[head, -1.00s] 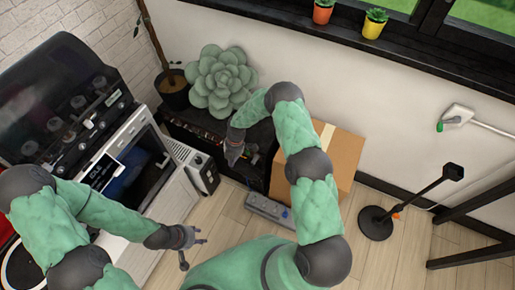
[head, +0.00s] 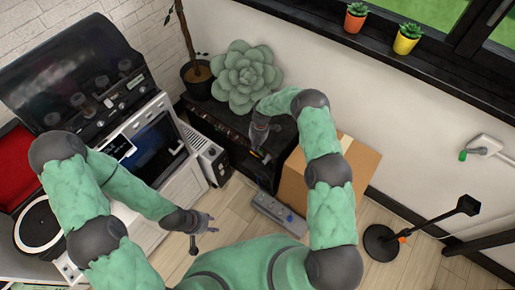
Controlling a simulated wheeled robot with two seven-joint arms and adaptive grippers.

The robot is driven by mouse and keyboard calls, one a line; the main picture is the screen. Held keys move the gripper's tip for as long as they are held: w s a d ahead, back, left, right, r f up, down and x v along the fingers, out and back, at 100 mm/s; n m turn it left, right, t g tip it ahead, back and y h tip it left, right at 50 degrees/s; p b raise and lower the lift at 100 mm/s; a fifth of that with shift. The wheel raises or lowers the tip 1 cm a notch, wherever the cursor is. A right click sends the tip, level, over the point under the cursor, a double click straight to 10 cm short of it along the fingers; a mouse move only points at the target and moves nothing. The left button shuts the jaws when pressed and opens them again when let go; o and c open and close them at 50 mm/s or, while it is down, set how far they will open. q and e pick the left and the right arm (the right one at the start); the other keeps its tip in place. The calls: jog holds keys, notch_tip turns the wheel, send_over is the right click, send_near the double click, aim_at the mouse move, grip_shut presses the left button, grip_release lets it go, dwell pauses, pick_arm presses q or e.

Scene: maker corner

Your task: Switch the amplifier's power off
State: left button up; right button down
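The amplifier (head: 235,138) is a black cabinet against the wall, with a row of small controls along its upper front edge. The large pale green succulent stands at its back. My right gripper (head: 262,157) points down at the right end of the control row, close to the front. A small orange and green spot shows beside its fingers. I cannot tell whether it touches the panel, or whether the fingers are open. The power switch cannot be made out. My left gripper (head: 204,236) is open and empty above the floor, left of my body.
A cardboard box (head: 357,165) stands right of the amplifier, with a grey power strip (head: 278,213) on the floor before it. A white heater-like unit (head: 207,158) stands left of it. A black lamp stand (head: 380,240) is at right. Wooden floor lies between.

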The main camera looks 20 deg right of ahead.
aim_at(260, 152)
notch_tip(260, 152, down, 8)
jog(key=w+d+b, duration=0.1)
jog(key=b, duration=0.2)
jog(key=shift+w+d, duration=0.15)
jog(key=shift+d, duration=0.2)
jog(key=shift+w+d+b, duration=0.35)
jog(key=shift+d+b, duration=0.05)
jog(key=shift+b, duration=0.6)
jog(key=shift+r, duration=0.15)
